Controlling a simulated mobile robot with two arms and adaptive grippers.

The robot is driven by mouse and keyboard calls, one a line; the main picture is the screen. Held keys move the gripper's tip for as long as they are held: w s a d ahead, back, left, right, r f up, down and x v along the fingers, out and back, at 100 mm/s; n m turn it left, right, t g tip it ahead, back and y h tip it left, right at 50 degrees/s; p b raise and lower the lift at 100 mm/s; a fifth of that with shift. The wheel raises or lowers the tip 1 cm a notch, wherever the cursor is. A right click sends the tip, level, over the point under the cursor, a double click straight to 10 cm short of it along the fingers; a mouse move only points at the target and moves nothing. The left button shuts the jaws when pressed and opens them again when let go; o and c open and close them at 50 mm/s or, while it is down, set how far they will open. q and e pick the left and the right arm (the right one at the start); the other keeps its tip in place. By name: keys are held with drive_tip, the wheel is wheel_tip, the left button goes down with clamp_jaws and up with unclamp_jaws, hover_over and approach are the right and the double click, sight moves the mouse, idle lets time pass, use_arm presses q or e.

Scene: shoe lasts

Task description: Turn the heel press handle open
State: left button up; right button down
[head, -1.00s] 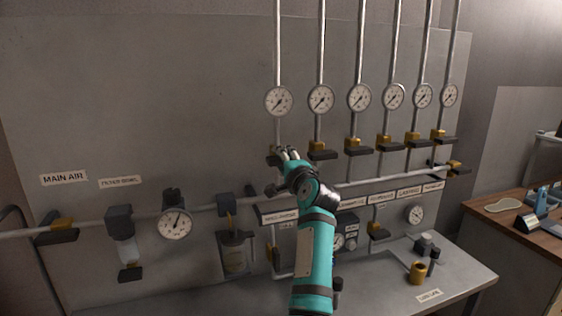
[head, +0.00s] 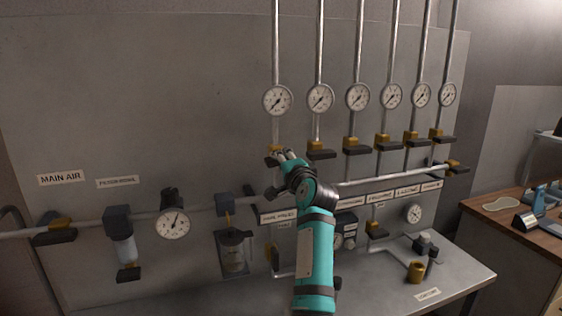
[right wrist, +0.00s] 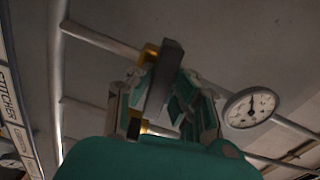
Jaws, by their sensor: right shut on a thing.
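The heel press valve is the leftmost of the upright-pipe valves, with a label (head: 278,217) below it that seems to read heel press. Its dark bar handle (right wrist: 165,80) and yellow body (right wrist: 148,54) show in the right wrist view. The handle lies crosswise to its pipe. My right gripper (head: 283,156) is at this valve and mostly hides the handle in the head view. In the right wrist view my right gripper (right wrist: 165,108) has its fingers on both sides of the handle, shut on it. My left gripper is in neither view.
A gauge (head: 277,100) sits above the valve; it also shows in the right wrist view (right wrist: 250,107). Similar valves with dark handles (head: 320,150) stand close to the right. A horizontal pipe (head: 395,178) runs below. A bench (head: 455,275) lies at lower right.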

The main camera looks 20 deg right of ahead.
drive_tip(key=n, duration=0.3)
drive_tip(key=shift+f+n, duration=0.15)
drive_tip(key=shift+n, duration=0.15)
drive_tip(key=n, duration=0.4)
drive_tip(key=shift+n+p, duration=0.3)
drive_tip(key=shift+p, duration=0.05)
drive_tip(key=n, duration=0.4)
drive_tip(key=shift+p, duration=0.3)
drive_tip(key=shift+n+p, duration=0.35)
drive_tip(key=shift+n, duration=1.65)
drive_tip(key=c, duration=1.2)
unclamp_jaws()
drive_tip(key=shift+s, duration=0.1)
drive_tip(key=shift+c, duration=0.2)
